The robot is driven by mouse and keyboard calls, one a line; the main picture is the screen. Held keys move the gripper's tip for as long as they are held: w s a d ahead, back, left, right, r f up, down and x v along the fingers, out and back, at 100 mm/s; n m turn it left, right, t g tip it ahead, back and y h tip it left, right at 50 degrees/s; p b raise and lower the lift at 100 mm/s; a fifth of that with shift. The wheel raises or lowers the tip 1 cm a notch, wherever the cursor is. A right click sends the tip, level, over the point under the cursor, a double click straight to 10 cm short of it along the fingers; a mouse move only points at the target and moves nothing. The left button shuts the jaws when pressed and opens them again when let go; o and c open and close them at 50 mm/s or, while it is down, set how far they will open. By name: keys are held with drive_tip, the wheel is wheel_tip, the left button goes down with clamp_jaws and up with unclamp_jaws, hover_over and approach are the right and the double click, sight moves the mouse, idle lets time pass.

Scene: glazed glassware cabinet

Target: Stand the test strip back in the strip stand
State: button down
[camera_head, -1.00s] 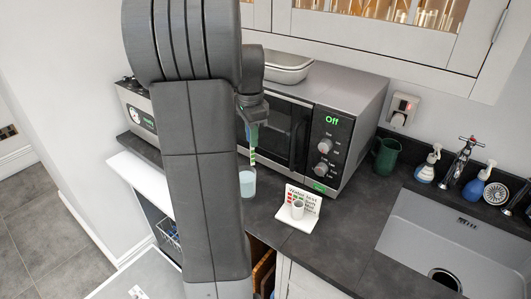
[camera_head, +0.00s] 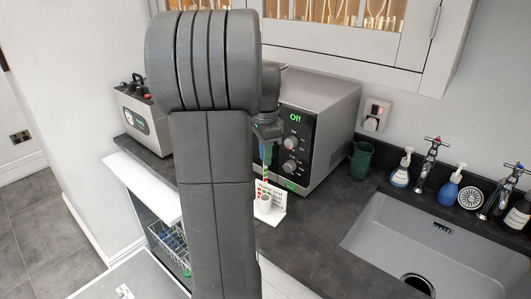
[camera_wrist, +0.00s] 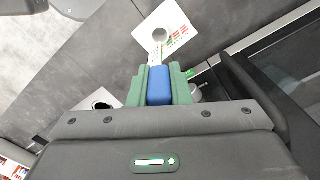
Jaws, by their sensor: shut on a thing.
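My gripper (camera_head: 267,148) is shut on the test strip's blue end, which shows between the green fingers in the wrist view (camera_wrist: 160,86). The strip (camera_head: 265,168), with green and red bands, hangs about upright below the fingers. The white strip stand (camera_head: 277,211) is on the dark counter, with a short round holder (camera_head: 265,203) and a printed colour chart. The strip's lower end appears just above or behind the holder; I cannot tell if it is exactly over the opening. In the wrist view the stand (camera_wrist: 178,18) is beyond the fingertips.
The microwave (camera_head: 318,125) stands close behind the stand. A green mug (camera_head: 361,160), soap bottles (camera_head: 401,170) and the sink (camera_head: 405,235) are to the right. Bare counter (camera_head: 315,215) lies between stand and sink. My arm hides the counter to the left.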

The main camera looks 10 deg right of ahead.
sight(266, 181)
drive_tip(key=shift+f+b, duration=1.45)
drive_tip(key=shift+f, duration=0.45)
drive_tip(key=shift+f+b, duration=1.55)
drive_tip(key=shift+f, duration=1.55)
drive_tip(key=c, duration=1.3)
unclamp_jaws()
drive_tip(key=shift+o, duration=0.2)
drive_tip(key=shift+r, duration=0.1)
wheel_tip(266, 181, up, 14)
drive_tip(key=shift+f, duration=0.2)
